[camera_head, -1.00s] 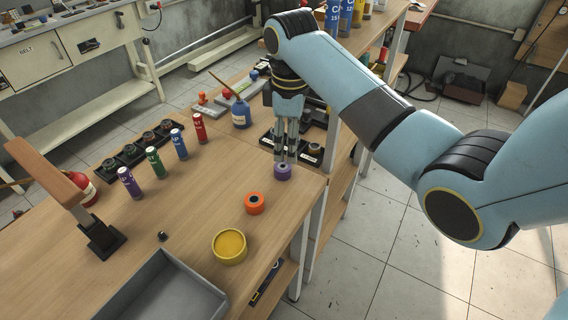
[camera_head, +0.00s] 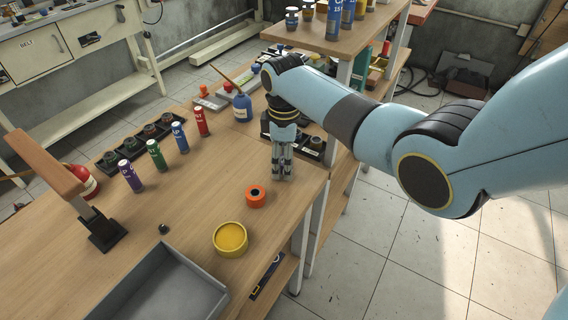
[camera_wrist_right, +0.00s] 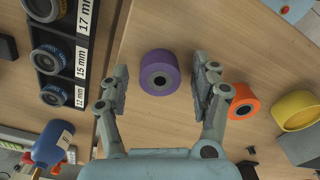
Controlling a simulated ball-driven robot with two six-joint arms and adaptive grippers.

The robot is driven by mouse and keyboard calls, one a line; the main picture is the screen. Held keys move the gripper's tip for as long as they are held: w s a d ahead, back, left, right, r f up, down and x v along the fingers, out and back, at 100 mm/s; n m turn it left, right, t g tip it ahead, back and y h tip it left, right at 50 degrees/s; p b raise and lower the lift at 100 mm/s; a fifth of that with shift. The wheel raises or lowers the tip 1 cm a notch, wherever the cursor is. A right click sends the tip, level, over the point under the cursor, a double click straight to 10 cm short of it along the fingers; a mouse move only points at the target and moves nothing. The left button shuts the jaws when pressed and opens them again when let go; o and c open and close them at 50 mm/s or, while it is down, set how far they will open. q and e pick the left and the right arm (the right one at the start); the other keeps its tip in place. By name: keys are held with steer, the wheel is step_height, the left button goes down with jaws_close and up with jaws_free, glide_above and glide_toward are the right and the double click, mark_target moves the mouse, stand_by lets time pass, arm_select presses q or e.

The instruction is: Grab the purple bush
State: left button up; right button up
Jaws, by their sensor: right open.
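The purple bush (camera_wrist_right: 160,72) is a short ring with a dark bore, on the wooden table near its right edge. In the right wrist view it lies between the two open fingers of my right gripper (camera_wrist_right: 160,92), slightly toward their tips, with a gap on the left side and a smaller one on the right. In the head view my right gripper (camera_head: 282,176) points down at the table and hides the purple bush. My left gripper is not in view.
An orange ring (camera_head: 256,196) sits close by, with a yellow round container (camera_head: 230,239) in front of it. A black rack (camera_wrist_right: 62,60) of labelled rings stands beside the gripper. A grey tray (camera_head: 165,285) lies at the front.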

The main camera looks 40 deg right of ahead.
steer(key=c, duration=1.3)
jaws_close()
steer(key=shift+r, duration=0.15)
